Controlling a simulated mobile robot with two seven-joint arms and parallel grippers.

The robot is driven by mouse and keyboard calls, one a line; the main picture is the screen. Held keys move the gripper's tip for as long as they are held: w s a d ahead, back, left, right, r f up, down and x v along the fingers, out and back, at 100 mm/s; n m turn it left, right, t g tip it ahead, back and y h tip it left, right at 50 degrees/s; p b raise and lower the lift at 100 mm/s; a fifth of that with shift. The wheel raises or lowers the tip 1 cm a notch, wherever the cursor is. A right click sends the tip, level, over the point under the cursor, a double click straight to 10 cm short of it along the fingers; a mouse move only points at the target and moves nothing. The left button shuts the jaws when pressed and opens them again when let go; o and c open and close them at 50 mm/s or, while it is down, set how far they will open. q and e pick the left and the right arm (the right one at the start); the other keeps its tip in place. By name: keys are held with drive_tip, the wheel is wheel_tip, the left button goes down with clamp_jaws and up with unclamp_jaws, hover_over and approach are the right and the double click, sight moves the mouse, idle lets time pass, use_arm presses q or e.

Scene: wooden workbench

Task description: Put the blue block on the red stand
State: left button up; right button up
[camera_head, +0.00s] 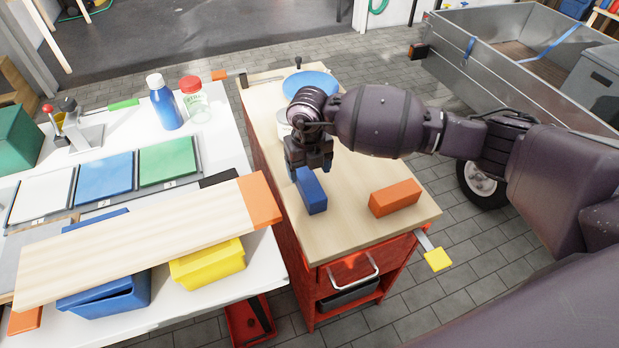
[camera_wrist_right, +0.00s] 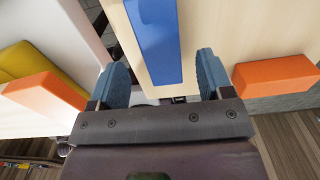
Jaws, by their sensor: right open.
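The blue block (camera_head: 312,194) lies on the light wooden top (camera_head: 355,238) of the red cart. My right gripper (camera_head: 308,168) is open over the far end of the blue block and partly hides it. In the right wrist view, the blue block (camera_wrist_right: 157,40) shows between and beyond the two spread fingers of my right gripper (camera_wrist_right: 163,78), with gaps on both sides. An orange-red block (camera_head: 395,198) lies to the right on the same top; it also shows in the wrist view (camera_wrist_right: 275,76). The red cart body (camera_head: 310,285) is the clearest red support. My left gripper is out of view.
A blue dish (camera_head: 310,82) and a pale round container stand behind my right gripper. On the white table to the left, a long board (camera_head: 150,232) lies over blue and yellow bins (camera_head: 208,264). The cart top's front is clear.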

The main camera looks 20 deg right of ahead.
sight(309, 181)
wheel_tip(309, 181, up, 7)
drive_tip(key=shift+p, duration=0.4)
idle(0.4)
